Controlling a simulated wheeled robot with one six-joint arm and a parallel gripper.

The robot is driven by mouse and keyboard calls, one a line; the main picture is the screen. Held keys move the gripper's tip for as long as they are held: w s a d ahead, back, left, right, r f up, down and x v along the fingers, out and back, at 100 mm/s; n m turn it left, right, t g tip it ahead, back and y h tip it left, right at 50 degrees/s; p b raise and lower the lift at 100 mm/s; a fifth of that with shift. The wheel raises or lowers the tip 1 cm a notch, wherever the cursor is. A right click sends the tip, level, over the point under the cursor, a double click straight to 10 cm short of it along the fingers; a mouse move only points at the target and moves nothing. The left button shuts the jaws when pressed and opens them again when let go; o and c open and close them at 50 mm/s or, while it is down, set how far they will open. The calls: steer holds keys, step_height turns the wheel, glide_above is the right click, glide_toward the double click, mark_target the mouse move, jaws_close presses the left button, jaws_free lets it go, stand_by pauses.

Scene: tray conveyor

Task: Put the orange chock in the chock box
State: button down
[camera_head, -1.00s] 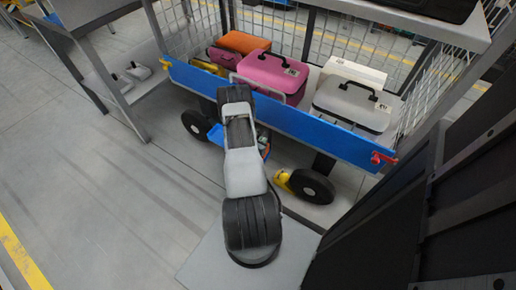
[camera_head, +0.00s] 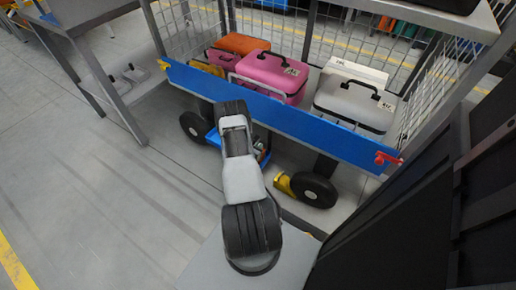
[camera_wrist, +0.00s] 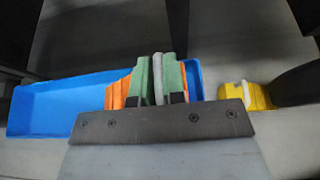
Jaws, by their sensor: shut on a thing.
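The orange chock (camera_wrist: 118,88) shows on both sides of my gripper (camera_wrist: 158,78) in the wrist view. The green fingertips are shut on the pale grip in the chock's middle. The chock overlaps the right end of the blue chock box (camera_wrist: 60,97). I cannot tell whether it is inside the box or just above it. The left part of the box looks empty.
A yellow chock (camera_head: 284,185) sits at the trolley's black wheel (camera_head: 314,190), right of the box; it also shows in the wrist view (camera_wrist: 258,96). The trolley's blue rail (camera_head: 290,119) runs above. Cases, pink (camera_head: 268,74) and grey (camera_head: 350,105), lie on its deck. Floor is clear at left.

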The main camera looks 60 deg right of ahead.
steer(key=shift+f, duration=0.1)
steer(key=c, duration=1.2)
jaws_free()
